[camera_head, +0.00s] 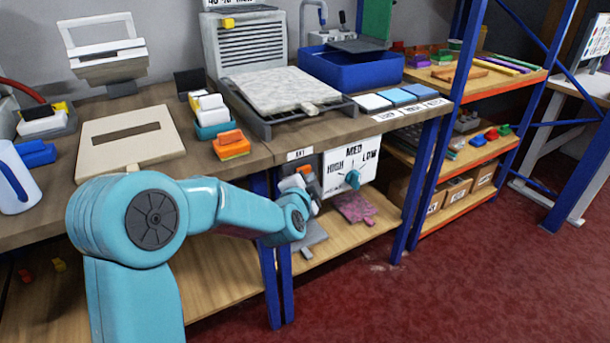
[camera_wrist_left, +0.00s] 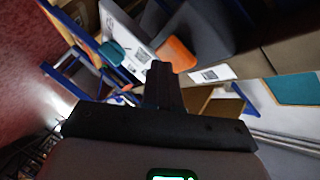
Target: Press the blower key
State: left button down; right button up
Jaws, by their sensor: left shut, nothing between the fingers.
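My left gripper (camera_head: 301,182) is shut and empty below the front edge of the bench, beside the dial panel. In the left wrist view its dark closed fingers (camera_wrist_left: 160,75) point at an orange key (camera_wrist_left: 176,54) on a dark grey box (camera_wrist_left: 200,35). The key appears just beyond the fingertips. I cannot tell whether they touch. In the head view the gripper and wrist mostly hide this box; a bit of orange shows at its top. The knob also shows in the left wrist view (camera_wrist_left: 112,53).
A small white label (camera_head: 299,155) is on the bench edge above the gripper. Blue bench legs (camera_head: 270,262) stand close to my forearm. A lower wooden shelf (camera_head: 345,236) holds a pink piece (camera_head: 355,207). Red floor (camera_head: 460,290) is open at right.

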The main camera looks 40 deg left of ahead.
pick_arm(q)
jog(key=shift+w+a, duration=0.15)
jog(key=shift+a, duration=0.1)
dwell(0.3)
jog(key=shift+d, duration=0.1)
jog(key=shift+s+d, duration=0.4)
jog(key=shift+d, duration=0.35)
jog(key=d, duration=0.1)
jog(key=s+d+p, duration=0.1)
jog(key=d, duration=0.1)
jog(key=s+d, duration=0.1)
jog(key=shift+d, duration=0.3)
jog(key=shift+f, duration=0.15)
dwell(0.7)
